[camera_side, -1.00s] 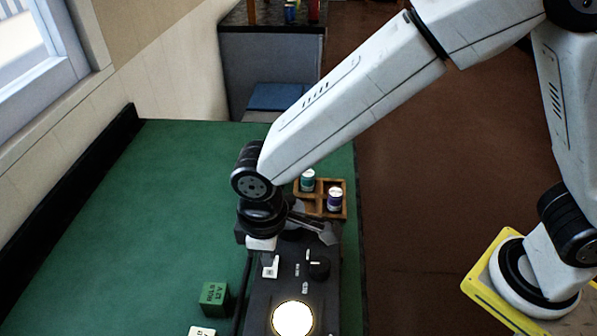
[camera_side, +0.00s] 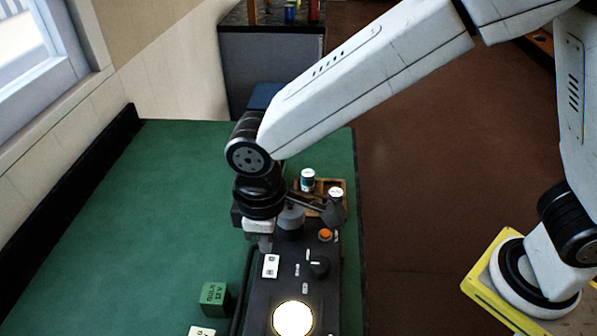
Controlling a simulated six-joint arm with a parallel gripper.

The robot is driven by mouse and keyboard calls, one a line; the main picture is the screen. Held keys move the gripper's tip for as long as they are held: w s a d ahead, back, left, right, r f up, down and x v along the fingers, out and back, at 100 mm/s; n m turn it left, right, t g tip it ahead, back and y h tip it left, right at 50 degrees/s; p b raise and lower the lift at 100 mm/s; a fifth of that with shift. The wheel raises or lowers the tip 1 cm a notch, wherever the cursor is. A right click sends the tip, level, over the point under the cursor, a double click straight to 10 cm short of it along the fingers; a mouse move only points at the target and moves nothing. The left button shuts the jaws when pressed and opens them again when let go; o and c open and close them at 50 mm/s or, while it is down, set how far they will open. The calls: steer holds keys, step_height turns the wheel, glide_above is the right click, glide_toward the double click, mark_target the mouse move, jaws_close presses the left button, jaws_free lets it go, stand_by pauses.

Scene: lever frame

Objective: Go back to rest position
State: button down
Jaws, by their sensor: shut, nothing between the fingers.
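My gripper (camera_side: 265,243) points down above the far end of the black control panel (camera_side: 322,295). It is shut and holds nothing. Its fingers are small and partly hidden by its own body in the side view. The panel carries a white switch plate (camera_side: 270,266), a black knob (camera_side: 319,267), an orange button (camera_side: 325,235) and a glowing round lamp (camera_side: 293,318). The gripper stands just behind the switch plate; whether it touches the panel cannot be told.
A wooden tray (camera_side: 341,184) with small cans (camera_side: 308,180) stands beyond the panel, close to my wrist. A green cube (camera_side: 213,298) and a pale block (camera_side: 202,331) lie left of the panel. The green table's left side (camera_side: 130,220) is clear.

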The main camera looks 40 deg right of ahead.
steer(key=w+d+r, duration=0.1)
steer(key=w+d, duration=0.1)
steer(key=w+d+r+t+y, duration=0.1)
steer(key=d, duration=0.2)
steer(key=w+d+r+m+t, duration=0.1)
steer(key=w+d, duration=0.1)
steer(key=shift+w+d+r, duration=0.15)
steer(key=shift+w+d, duration=0.15)
steer(key=shift+d, duration=0.05)
steer(key=s+d+f+m, duration=0.2)
steer(key=s+d, duration=0.1)
steer(key=d, duration=0.3)
steer(key=s+d+f+m, duration=0.2)
steer(key=d+m, duration=0.1)
steer(key=d, duration=0.4)
steer(key=s+d+f+m+h, duration=0.1)
steer(key=s+d+f+m, duration=0.1)
steer(key=d, duration=0.5)
steer(key=shift+s+d+m+t, duration=0.3)
steer(key=shift+s+m, duration=0.2)
steer(key=shift+s, duration=0.3)
steer(key=shift+f, duration=0.1)
